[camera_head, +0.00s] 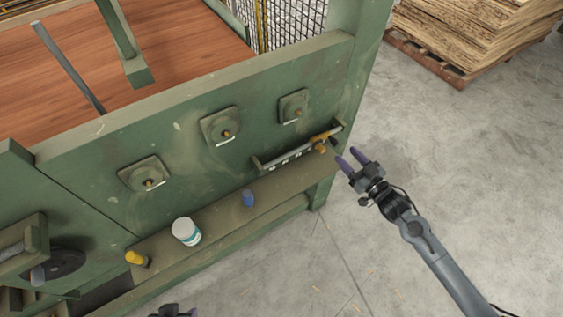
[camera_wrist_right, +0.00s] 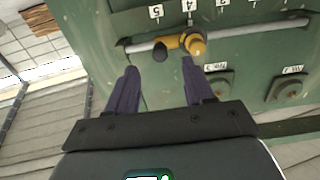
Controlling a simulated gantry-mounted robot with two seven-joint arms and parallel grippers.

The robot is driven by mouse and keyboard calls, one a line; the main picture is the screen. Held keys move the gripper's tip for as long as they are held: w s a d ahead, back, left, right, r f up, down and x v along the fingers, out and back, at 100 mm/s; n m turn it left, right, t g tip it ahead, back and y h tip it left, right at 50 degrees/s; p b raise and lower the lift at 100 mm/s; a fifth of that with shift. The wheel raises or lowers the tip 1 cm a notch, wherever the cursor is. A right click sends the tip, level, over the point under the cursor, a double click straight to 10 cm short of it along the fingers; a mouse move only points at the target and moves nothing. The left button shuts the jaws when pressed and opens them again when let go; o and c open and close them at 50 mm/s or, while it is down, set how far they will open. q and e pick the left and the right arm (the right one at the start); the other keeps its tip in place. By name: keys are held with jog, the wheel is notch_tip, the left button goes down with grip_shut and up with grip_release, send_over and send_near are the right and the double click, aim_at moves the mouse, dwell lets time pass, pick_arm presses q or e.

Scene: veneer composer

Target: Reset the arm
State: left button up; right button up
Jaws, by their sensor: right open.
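My right gripper (camera_head: 349,160) is open and empty, its two purple fingers spread, beside the right end of the green machine (camera_head: 180,127). In the right wrist view its fingers (camera_wrist_right: 158,80) point at a yellow clamp-like slider with a dark knob (camera_wrist_right: 192,43). The slider sits on a horizontal grey rail (camera_wrist_right: 235,32) and appears beyond the fingertips, not between them. The slider also shows in the head view (camera_head: 321,146). A dark part of what looks like my left gripper (camera_head: 174,311) shows at the bottom edge; its fingers cannot be made out.
A ledge (camera_head: 218,212) holds a white jar (camera_head: 186,231), a blue object (camera_head: 248,198) and a yellow object (camera_head: 136,258). Several knobs on square plates (camera_head: 220,126) stick out above it. A pallet of veneer sheets (camera_head: 478,30) stands back right. The floor at right is largely clear.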

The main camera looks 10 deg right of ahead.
dwell(0.3)
jog(key=s+a+f+m+g+h, duration=0.1)
jog(key=s+a+f+m+g, duration=0.1)
jog(key=s+a+f, duration=0.35)
jog(key=s+a+f+m+g+h, duration=0.1)
jog(key=s+a+f+m, duration=0.1)
jog(key=s+a, duration=0.55)
jog(key=s+d+r+n+g+h, duration=0.1)
jog(key=s+d+g+h, duration=0.1)
jog(key=s+g, duration=0.5)
jog(key=s+d+r+n+g+h, duration=0.15)
jog(key=s+g, duration=0.25)
jog(key=s, duration=0.7)
notch_tip(320, 180, up, 38)
jog(key=p, duration=3.8)
jog(key=shift+w+t, duration=0.2)
jog(key=shift+t, duration=0.1)
jog(key=shift+f, duration=0.15)
